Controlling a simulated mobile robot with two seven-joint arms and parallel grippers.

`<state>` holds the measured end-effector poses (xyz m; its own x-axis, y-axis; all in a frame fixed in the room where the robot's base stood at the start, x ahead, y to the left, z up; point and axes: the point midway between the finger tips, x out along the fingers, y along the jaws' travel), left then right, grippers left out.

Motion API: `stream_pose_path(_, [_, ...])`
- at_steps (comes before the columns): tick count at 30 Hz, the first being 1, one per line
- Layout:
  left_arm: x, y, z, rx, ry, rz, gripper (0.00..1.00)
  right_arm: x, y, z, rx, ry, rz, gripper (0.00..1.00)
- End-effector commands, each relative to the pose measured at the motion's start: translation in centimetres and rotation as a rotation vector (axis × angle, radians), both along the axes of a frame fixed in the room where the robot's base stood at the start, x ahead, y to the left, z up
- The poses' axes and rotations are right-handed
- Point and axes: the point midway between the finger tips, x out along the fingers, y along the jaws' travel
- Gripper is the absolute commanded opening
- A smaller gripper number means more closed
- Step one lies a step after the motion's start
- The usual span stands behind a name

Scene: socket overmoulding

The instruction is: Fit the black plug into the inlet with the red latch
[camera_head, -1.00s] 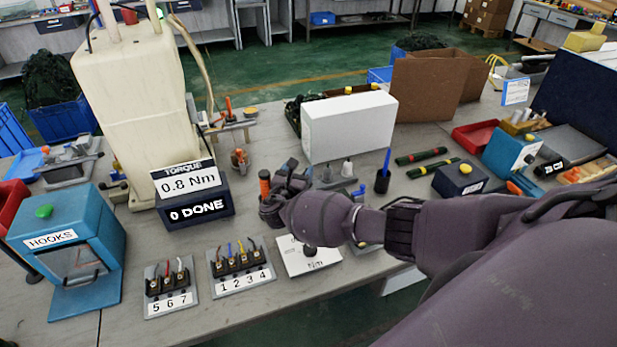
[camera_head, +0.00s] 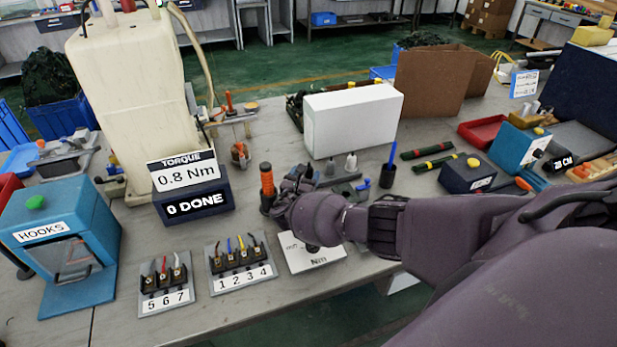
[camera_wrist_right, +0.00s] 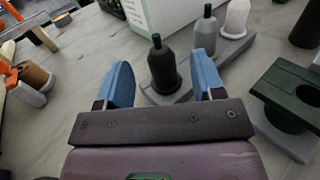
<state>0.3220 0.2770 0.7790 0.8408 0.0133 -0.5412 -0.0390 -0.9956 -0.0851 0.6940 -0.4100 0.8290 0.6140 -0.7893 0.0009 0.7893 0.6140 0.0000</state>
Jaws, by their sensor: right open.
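The black plug (camera_wrist_right: 163,68) stands upright in the right wrist view on a grey stand, between the two blue fingers of my open right gripper (camera_wrist_right: 163,85). I cannot tell whether the fingers touch it. A grey plug (camera_wrist_right: 208,32) and a white plug (camera_wrist_right: 235,18) stand behind it. In the head view, my right gripper (camera_head: 297,180) hides most of the black plug, while the grey plug (camera_head: 329,167) and white plug (camera_head: 351,161) show. A dark green block with a round opening (camera_wrist_right: 290,95) sits at the right. No red latch can be made out. My left gripper is out of view.
An orange-handled tool (camera_head: 267,180) stands just left of my right gripper. A white box (camera_head: 352,118) is behind the plugs, and a dark cup with a blue pen (camera_head: 388,175) is to their right. Numbered terminal blocks (camera_head: 240,265) lie at the front.

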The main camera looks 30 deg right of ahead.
Motion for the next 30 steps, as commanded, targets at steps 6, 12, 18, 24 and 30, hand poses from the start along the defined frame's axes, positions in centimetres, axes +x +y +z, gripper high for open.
stream_pose_path(6, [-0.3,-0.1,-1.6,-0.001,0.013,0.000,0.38,1.7,-2.3,-0.4,0.000,0.002,-0.001,0.62])
stream_pose_path(12, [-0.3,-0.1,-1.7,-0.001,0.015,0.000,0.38,2.1,-2.8,-0.1,0.001,0.001,-0.001,0.62])
stream_pose_path(18, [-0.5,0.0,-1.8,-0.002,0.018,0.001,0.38,2.1,-2.7,0.0,0.001,0.001,-0.001,0.53])
stream_pose_path(24, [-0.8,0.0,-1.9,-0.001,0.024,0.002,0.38,2.0,-2.7,-0.1,0.001,0.001,-0.001,0.22])
stream_pose_path(30, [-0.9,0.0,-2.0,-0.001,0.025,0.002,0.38,2.0,-2.7,-0.1,0.001,0.001,-0.001,0.08])
